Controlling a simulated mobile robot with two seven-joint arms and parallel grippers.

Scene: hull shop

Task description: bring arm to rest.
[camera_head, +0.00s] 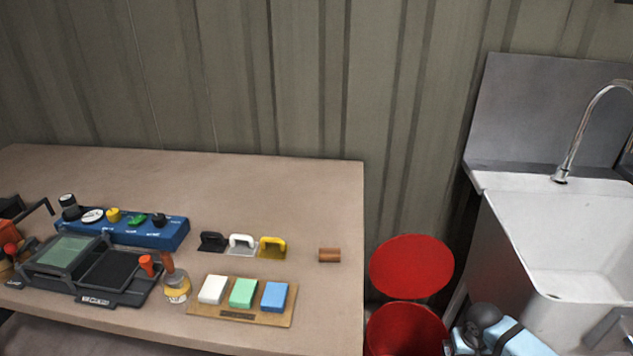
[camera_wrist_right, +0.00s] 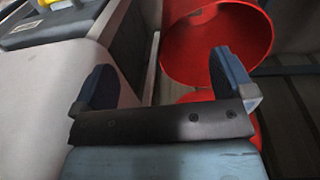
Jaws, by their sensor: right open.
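My right gripper (camera_wrist_right: 165,82) is open in the right wrist view, its two blue-padded fingers wide apart with nothing between them. In that view the red bin (camera_wrist_right: 212,45) lies beyond the fingers, partly covered by the right finger. In the head view my right arm (camera_head: 512,338), light blue with a dark joint, shows at the bottom right, beside the red bin and in front of the sink. Its gripper cannot be made out there. My left arm and gripper are not in view.
The red bin (camera_head: 405,328) stands between the workbench (camera_head: 290,190) and the white sink (camera_head: 560,245), its round red lid (camera_head: 411,265) raised. The bench holds a blue rack (camera_head: 135,230), a black tray (camera_head: 75,265), a wooden board (camera_head: 240,317) with three blocks, and a brown cylinder (camera_head: 329,255).

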